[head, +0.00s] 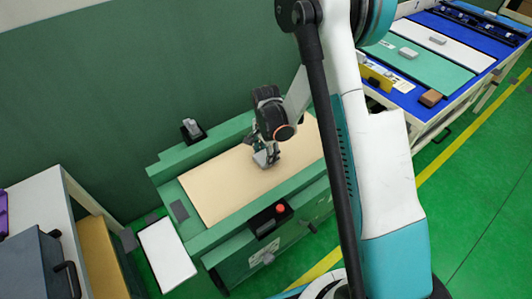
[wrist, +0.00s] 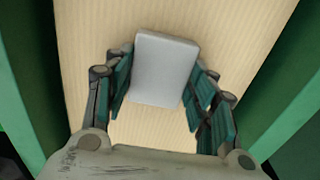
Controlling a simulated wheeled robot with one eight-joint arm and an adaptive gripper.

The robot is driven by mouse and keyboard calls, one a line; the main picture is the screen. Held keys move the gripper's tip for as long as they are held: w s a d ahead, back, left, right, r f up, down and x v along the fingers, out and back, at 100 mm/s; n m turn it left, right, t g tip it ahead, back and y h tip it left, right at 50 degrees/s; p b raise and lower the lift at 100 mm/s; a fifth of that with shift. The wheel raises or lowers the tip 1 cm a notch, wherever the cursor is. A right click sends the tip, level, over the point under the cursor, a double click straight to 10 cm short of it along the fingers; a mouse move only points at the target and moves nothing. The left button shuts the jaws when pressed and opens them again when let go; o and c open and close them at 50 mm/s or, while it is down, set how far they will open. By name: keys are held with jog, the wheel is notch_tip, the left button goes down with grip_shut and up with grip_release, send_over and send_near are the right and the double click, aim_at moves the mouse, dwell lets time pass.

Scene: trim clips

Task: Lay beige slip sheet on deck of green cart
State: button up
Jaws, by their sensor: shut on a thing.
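The beige slip sheet (head: 215,187) is level over the deck of the green cart (head: 228,240), between its long side rails. It also fills the middle of the wrist view (wrist: 238,50), with dark strips between it and the green rails. I cannot tell whether it touches the deck. A light grey block (wrist: 165,70) stands up from the sheet's middle. My gripper (head: 266,160) is over the sheet, shut on this block, with one finger on each side in the wrist view (wrist: 158,88). The block's join to the sheet is hidden.
A red button (head: 281,208) sits on the cart's near side. A small dark fixture (head: 192,130) is on its far rail. A blue-topped bench (head: 405,95) with sheets stands at right; a grey case (head: 35,262) and white table are at left. A dark green wall is behind.

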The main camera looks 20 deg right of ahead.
jog(key=shift+f, duration=0.5)
jog(key=o, duration=1.3)
notch_tip(320, 180, up, 12)
jog(key=s+r+n+t, duration=0.3)
jog(key=s+r+n, duration=0.55)
jog(key=r, duration=0.75)
jog(key=s+r+n+t, duration=0.1)
jog(key=s+n+t, duration=0.1)
jog(key=s, duration=0.5)
jog(key=s+r+n+t, duration=0.2)
jog(key=s+n, duration=0.1)
jog(key=s, duration=0.4)
jog(key=shift+r+n, duration=0.3)
jog(key=shift+n, duration=0.05)
